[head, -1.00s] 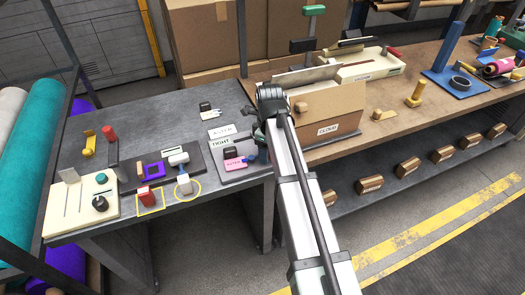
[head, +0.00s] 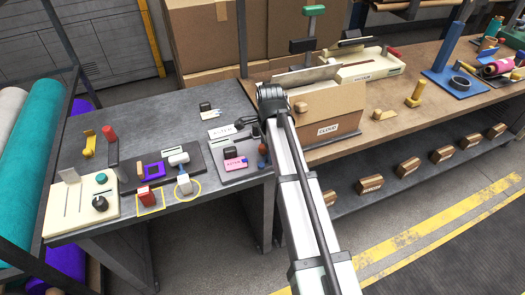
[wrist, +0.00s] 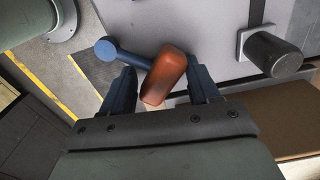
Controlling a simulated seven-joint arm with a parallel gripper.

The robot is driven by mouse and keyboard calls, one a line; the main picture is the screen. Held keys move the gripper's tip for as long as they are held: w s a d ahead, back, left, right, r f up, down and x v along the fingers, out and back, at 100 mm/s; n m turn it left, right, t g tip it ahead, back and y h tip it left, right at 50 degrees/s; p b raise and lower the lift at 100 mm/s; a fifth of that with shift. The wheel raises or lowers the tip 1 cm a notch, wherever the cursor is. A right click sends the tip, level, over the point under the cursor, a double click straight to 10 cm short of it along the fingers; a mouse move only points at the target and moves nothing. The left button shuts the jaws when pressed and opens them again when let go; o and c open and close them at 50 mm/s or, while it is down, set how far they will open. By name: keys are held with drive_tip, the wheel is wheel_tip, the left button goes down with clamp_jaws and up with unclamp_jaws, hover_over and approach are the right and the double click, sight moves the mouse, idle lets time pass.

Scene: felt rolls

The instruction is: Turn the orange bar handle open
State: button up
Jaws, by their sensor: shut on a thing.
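The orange bar handle (wrist: 166,78) sits between my fingers in the wrist view. A blue lever arm (wrist: 123,57) joins it to a round blue pivot at its upper left. My gripper (wrist: 162,70) is shut on the orange bar, with one dark blue finger on each side. In the head view, the orange handle (head: 262,149) shows just left of my white arm link, at the right side of a grey panel (head: 222,178) on the dark bench. My fingers are mostly hidden there by my arm.
A black knob on a white square base (wrist: 273,52) stands right of the handle. The panel also bears a pink card (head: 236,164). A cardboard-coloured box (head: 325,110) stands close to the right of my arm. More fixtures and a white slotted panel (head: 75,218) lie left.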

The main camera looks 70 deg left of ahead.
drive_tip(key=shift+a, duration=0.35)
drive_tip(key=n, duration=0.4)
drive_tip(key=o, duration=0.8)
drive_tip(key=shift+n, duration=0.5)
drive_tip(key=shift+o, duration=1.4)
drive_tip(key=shift+d, duration=0.1)
drive_tip(key=shift+r, duration=2.45)
